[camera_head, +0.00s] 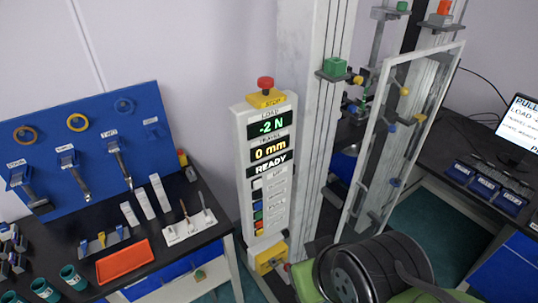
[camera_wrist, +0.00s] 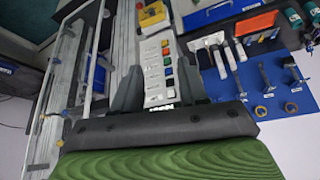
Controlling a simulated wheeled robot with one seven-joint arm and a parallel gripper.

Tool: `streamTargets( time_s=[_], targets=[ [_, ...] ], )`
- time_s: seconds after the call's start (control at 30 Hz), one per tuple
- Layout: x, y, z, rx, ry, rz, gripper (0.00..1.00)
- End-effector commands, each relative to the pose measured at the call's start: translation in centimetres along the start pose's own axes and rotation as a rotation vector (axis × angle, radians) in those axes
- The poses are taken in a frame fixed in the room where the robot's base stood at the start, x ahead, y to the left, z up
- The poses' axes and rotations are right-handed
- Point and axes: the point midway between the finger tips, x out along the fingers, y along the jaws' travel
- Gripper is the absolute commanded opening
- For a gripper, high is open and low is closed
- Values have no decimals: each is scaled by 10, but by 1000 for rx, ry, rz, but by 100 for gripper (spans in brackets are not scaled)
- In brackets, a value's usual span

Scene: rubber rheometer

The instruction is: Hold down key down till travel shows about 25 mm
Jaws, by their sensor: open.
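The control panel (camera_head: 240,150) is a tall pale box under a yellow-based red stop button (camera_head: 265,83). Its displays read load -2 N, travel 0 mm (camera_head: 270,149) and READY. Below them is a column of small coloured keys (camera_head: 258,215); their labels are too small to read, so I cannot tell which is key down. In the wrist view the panel appears inverted, with the keys (camera_wrist: 167,60) between my fingers' outlines. My gripper (camera_wrist: 158,80) is open and empty; contact with any key does not show.
The tall test frame with its clear guard door (camera_head: 352,190) stands right of the panel. A dark bench with an orange tray (camera_head: 124,262) and a blue tool board (camera_head: 90,140) is at left. A monitor (camera_head: 518,125) stands at far right.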

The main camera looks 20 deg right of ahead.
Motion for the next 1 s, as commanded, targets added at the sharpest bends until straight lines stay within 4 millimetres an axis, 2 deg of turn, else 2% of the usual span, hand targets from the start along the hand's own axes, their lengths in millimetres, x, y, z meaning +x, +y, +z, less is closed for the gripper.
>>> streamTargets(
  time_s=[0.07, 0.3, 0.37, 1.0],
  targets=[
    [0, 0, 0, 0, 0, 0, 43],
    [0, 0, 0, 0, 0, 0, 7],
    [0, 0, 0, 0, 0, 0, 0],
    [0, 0, 0, 0, 0, 0, 0]
  ],
)
